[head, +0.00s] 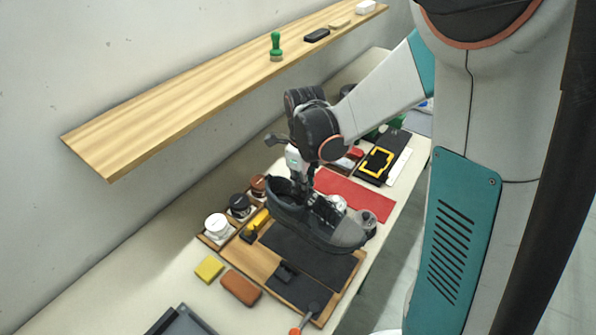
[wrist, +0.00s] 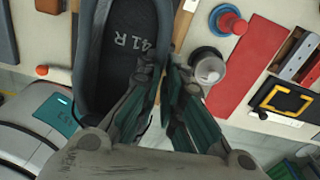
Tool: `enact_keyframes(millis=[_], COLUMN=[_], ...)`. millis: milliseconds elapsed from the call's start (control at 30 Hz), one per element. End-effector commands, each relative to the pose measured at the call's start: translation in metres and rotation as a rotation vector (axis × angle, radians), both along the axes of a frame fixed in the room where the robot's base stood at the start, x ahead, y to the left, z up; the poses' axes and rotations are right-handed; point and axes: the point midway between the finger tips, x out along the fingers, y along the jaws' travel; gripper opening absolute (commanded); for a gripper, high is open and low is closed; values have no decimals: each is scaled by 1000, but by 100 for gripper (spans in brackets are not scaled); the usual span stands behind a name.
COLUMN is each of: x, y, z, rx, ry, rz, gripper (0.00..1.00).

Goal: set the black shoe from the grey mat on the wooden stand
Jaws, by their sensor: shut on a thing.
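My gripper (wrist: 165,72) is shut on the side wall of the black shoe's collar, with one finger inside the opening. The black shoe (head: 340,233) hangs below my gripper (head: 305,185) in the head view, toe toward the lower right. In the wrist view the shoe (wrist: 118,75) shows its insole, marked "41 R". Below it lies a wooden board (head: 248,258) with dark grey panels (head: 300,292), probably the wooden stand. The shoe hides part of it, and I cannot tell whether they touch. A dark grey edged piece (head: 182,322) lies at the bottom left; I cannot tell whether it is the grey mat.
Round jars (head: 216,226) stand left of the board. A yellow block (head: 209,268) and a brown block (head: 240,287) lie near it. A red mat (head: 360,196) lies behind the shoe. A wooden shelf (head: 190,95) runs along the wall above.

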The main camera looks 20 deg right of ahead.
Motion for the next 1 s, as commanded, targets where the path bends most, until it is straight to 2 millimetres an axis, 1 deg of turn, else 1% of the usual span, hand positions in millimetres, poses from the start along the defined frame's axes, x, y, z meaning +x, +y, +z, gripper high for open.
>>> enact_keyframes(millis=[167, 367, 1000], x=[0, 0, -1], y=[0, 0, 0], z=[-5, -20, -87], rx=[0, 0, 0], ry=[0, 0, 0], rz=[-18, -17, -15], gripper=[0, 0, 0])
